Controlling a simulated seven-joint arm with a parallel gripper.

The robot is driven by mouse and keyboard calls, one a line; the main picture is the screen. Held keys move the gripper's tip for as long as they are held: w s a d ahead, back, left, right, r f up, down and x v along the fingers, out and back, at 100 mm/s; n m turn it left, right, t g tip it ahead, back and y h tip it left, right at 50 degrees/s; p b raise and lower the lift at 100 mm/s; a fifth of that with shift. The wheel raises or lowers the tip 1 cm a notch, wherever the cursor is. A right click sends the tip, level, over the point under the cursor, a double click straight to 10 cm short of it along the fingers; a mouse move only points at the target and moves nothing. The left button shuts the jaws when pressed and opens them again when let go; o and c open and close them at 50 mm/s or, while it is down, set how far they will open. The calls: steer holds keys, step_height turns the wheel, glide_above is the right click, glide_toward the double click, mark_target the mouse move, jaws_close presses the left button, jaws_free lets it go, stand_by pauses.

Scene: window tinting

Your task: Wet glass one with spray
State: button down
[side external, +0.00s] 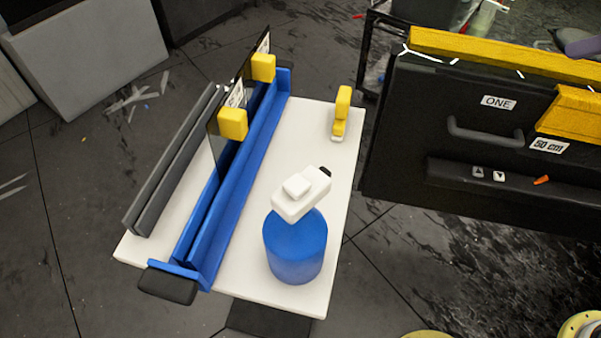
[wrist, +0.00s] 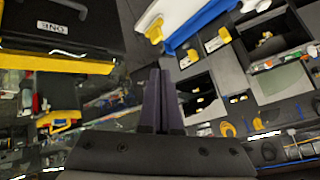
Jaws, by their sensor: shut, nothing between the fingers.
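A blue spray bottle with a white head (side external: 295,250) stands upright on the white table. A black door panel labelled ONE (side external: 410,130) stands at the right, with a yellow strip along its top edge. The panel also shows upside down at the upper left of the wrist view (wrist: 85,38). Any glass above the strip is hard to make out. My gripper (wrist: 160,72) is shut and empty in the wrist view, apart from the bottle and the panel. The bottle is not seen in the wrist view.
A blue rack (side external: 240,170) on the white table (side external: 260,285) holds a dark pane with yellow grips (side external: 233,124). Grey strips (side external: 165,175) lie left of the rack. Shelving and clutter fill the wrist view's lower part.

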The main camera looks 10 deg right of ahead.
steer(key=w+a+r+n+g+y, duration=0.2)
steer(key=w+a+r, duration=0.1)
steer(key=a, duration=0.9)
steer(key=n+g+y, duration=0.2)
steer(key=n+g, duration=0.2)
glide_above(307, 186)
step_height(307, 186, down, 5)
steer(key=shift+f, duration=0.2)
steer(key=shift+f, duration=0.1)
steer(key=shift+f, duration=4.3)
steer(key=shift+f, duration=0.1)
steer(key=shift+f, duration=0.3)
